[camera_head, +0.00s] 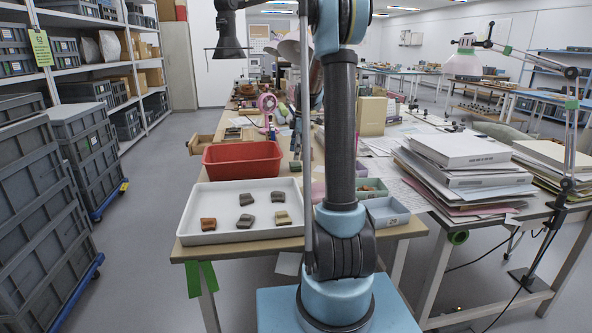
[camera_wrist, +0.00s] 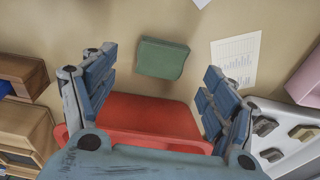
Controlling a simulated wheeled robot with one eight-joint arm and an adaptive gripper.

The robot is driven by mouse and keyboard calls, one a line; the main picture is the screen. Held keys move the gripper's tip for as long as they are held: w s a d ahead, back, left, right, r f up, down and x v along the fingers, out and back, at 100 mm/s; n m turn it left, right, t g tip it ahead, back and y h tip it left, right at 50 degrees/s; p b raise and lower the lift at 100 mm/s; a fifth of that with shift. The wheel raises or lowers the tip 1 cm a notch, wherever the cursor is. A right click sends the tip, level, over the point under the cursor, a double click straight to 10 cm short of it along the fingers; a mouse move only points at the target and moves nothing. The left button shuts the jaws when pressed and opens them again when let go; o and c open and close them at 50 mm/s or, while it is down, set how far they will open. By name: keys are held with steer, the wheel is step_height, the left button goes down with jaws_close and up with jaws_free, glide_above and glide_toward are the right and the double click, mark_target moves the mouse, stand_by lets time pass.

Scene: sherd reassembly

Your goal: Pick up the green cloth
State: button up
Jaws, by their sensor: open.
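A folded green cloth (camera_wrist: 163,59) lies flat on the tan table top in the wrist view, beyond the red tub. The cloth shows in the gap between the fingers, nearer the left one, and appears apart from both.
The red tub (camera_head: 242,160) stands behind a white tray (camera_head: 240,232) holding several sherds. In the wrist view, a printed sheet (camera_wrist: 236,58) lies right of the cloth and wooden boxes (camera_wrist: 25,125) stand at left. Bare table surrounds the cloth.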

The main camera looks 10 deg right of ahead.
mark_target(295, 164)
steer(key=f, duration=0.3)
steer(key=a+f, duration=0.1)
steer(key=f, duration=0.1)
steer(key=shift+s, duration=0.1)
steer(key=c, duration=1.1)
steer(key=shift+r, duration=0.1)
steer(key=shift+c, duration=0.2)
step_height(295, 164, up, 10)
